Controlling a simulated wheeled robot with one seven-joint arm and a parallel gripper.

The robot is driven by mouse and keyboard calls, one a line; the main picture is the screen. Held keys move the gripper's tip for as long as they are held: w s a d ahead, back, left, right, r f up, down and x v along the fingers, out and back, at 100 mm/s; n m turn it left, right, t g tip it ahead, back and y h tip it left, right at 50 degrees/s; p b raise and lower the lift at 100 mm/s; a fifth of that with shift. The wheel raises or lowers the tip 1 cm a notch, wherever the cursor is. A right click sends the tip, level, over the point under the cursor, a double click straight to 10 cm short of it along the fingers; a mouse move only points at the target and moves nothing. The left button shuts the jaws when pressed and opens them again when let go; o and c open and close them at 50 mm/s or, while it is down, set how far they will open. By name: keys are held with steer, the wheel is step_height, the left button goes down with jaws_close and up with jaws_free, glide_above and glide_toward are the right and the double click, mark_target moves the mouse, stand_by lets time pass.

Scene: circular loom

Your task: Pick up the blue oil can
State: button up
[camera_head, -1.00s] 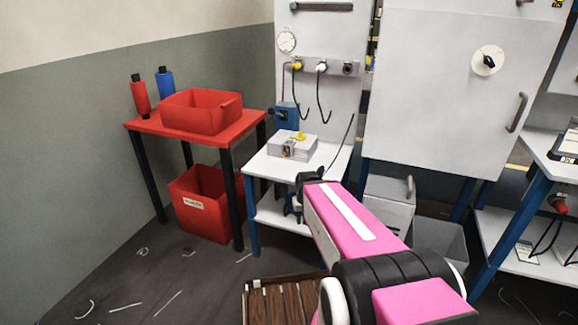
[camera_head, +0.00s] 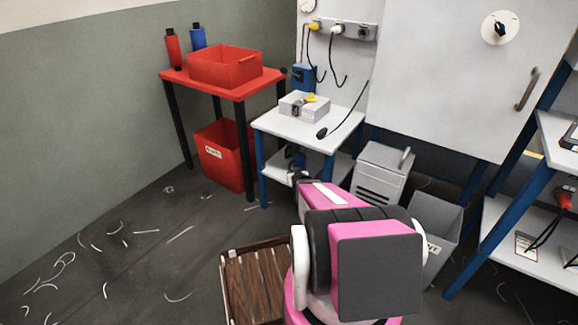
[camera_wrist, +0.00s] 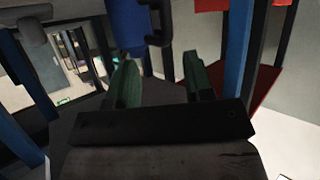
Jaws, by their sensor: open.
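In the wrist view, a blue body (camera_wrist: 127,25) with a black handle-like part shows at the top edge, cut off by the frame. It looks like the blue oil can. My gripper (camera_wrist: 160,72) is open, its two green fingers apart with nothing between them, and points toward the blue body without visibly touching it. In the head view, my pink arm hides most of the gripper. A small blue and dark shape (camera_head: 297,157) shows on the lower shelf of the white table, partly hidden; I cannot tell its outline.
The white table (camera_head: 285,127) has blue legs and carries a grey box (camera_head: 304,108). A red table (camera_head: 225,88) at left holds a red bin (camera_head: 215,72), a red bottle (camera_head: 172,48) and a blue bottle (camera_head: 198,37). A grey cabinet (camera_head: 378,175) stands right of the shelf.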

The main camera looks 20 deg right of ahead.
mark_target(290, 169)
steer(key=shift+t, duration=0.4)
steer(key=x, duration=0.7)
steer(key=a+x, duration=0.1)
steer(key=x, duration=0.3)
steer(key=shift+d+f, duration=0.1)
steer(key=shift+f, duration=0.15)
steer(key=shift+r, duration=0.1)
jaws_close()
